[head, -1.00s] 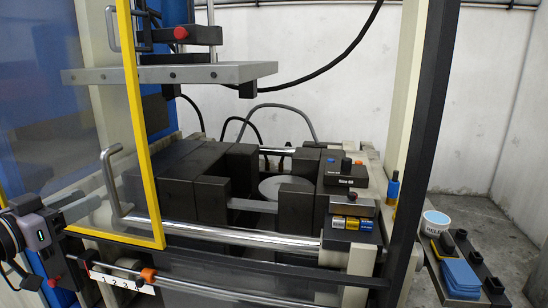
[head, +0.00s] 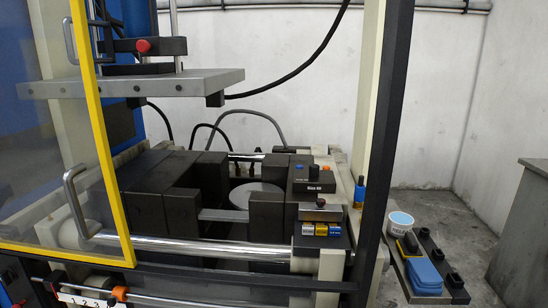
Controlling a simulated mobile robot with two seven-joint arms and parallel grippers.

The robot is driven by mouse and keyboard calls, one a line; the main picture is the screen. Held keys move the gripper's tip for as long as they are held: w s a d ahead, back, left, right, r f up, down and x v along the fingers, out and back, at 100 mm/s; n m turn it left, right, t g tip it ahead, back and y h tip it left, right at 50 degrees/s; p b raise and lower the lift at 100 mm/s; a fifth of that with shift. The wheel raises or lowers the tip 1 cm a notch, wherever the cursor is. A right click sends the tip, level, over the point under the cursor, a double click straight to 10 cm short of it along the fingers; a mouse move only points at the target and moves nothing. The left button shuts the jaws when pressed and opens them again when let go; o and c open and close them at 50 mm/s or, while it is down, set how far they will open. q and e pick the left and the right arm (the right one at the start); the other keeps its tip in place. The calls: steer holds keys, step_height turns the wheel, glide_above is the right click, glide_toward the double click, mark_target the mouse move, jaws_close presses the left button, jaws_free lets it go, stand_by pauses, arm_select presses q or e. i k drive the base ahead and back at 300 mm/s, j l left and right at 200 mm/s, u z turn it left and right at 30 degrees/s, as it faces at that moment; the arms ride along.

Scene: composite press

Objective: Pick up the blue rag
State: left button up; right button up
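The blue rag (head: 424,272) lies folded flat on a dark side shelf (head: 391,265) at the right of the press, outside its dark upright post. A yellow and black item (head: 408,244) sits directly behind the rag, close to it or touching it. Neither of my grippers shows in the head view now, so their state and their distance from the rag are hidden.
A white tub (head: 400,223) with a light blue top stands behind the rag, and a black holder (head: 443,260) runs along its right. A blue bottle (head: 359,192) stands by the dark post (head: 386,150). A grey cabinet (head: 528,225) is at far right. Floor between is clear.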

mark_target(424, 277)
steer(key=u, duration=1.45)
steer(key=z, duration=2.4)
